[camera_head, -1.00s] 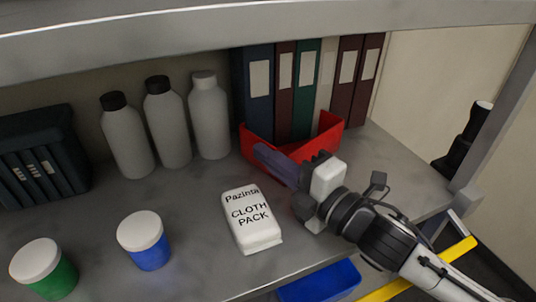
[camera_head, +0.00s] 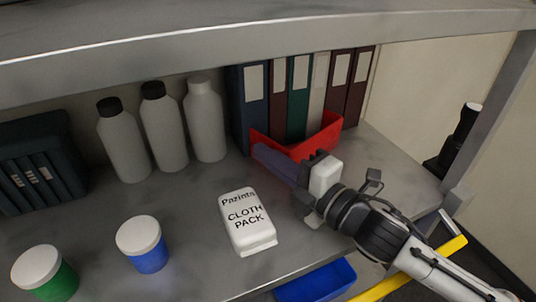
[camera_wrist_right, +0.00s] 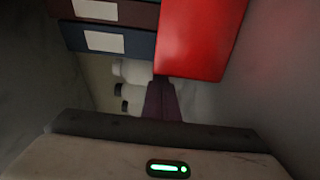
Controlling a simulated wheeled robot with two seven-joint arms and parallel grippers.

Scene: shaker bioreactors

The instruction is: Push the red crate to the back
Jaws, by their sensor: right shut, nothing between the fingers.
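The red crate (camera_head: 318,140) stands on the grey shelf in front of a row of binders, with its open-topped front toward me. It also shows in the right wrist view (camera_wrist_right: 203,40) as a large red face. My right gripper (camera_head: 262,153) is shut and empty, its purple-grey fingers at the left part of the crate's front; contact is hard to tell. The shut fingers also show in the right wrist view (camera_wrist_right: 161,100), just below the crate's edge. My left gripper is not in view.
Several binders (camera_head: 298,95) stand behind the crate. Three grey bottles (camera_head: 163,125) stand to its left. A white cloth pack (camera_head: 247,220) lies in front. A blue-based jar (camera_head: 143,243) and green-based jar (camera_head: 45,273) stand front left. An upper shelf edge (camera_head: 250,52) runs above.

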